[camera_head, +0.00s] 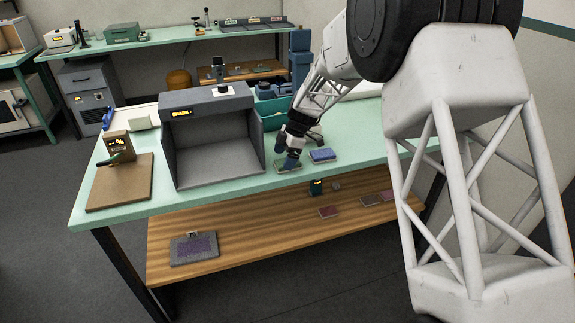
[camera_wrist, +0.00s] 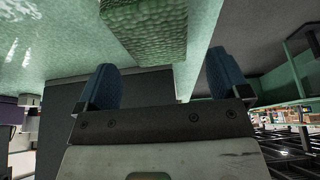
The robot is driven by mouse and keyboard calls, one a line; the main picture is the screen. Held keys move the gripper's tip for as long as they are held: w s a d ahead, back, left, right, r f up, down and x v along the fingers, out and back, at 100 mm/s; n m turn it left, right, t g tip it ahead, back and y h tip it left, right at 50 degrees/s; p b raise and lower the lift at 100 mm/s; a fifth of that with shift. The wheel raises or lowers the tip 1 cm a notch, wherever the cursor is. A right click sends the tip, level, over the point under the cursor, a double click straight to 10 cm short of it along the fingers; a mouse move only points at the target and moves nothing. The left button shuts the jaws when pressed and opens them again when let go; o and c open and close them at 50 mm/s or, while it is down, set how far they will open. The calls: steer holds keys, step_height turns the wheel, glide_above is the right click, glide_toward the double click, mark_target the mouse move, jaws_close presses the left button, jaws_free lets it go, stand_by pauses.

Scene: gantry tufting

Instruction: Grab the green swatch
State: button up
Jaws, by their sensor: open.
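The green swatch (camera_head: 287,166) lies on the mint-green table top near its front edge. In the wrist view the green swatch (camera_wrist: 146,30) shows its bumpy tufted surface, just beyond the fingertips. My gripper (camera_head: 287,158) is over the swatch, pointing down. In the wrist view my gripper (camera_wrist: 163,75) has two blue fingers spread wide with nothing between them. Part of the swatch is hidden behind the fingers in the head view.
A blue swatch (camera_head: 322,155) lies just right of the green one. A grey open-fronted box (camera_head: 215,140) stands to the left, with a teal bin (camera_head: 272,122) behind. More swatches, including a dark red one (camera_head: 329,211), lie on the wooden lower shelf (camera_head: 250,235).

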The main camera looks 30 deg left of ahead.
steer(key=shift+x, duration=1.2)
steer(key=c, duration=1)
steer(key=shift+r, duration=0.1)
steer(key=shift+r, duration=0.75)
step_height(320, 180, up, 2)
steer(key=s+d+r, duration=0.1)
steer(key=s+d, duration=0.9)
steer(key=s, duration=0.2)
steer(key=shift+s+r, duration=0.2)
steer(key=shift+d, duration=0.1)
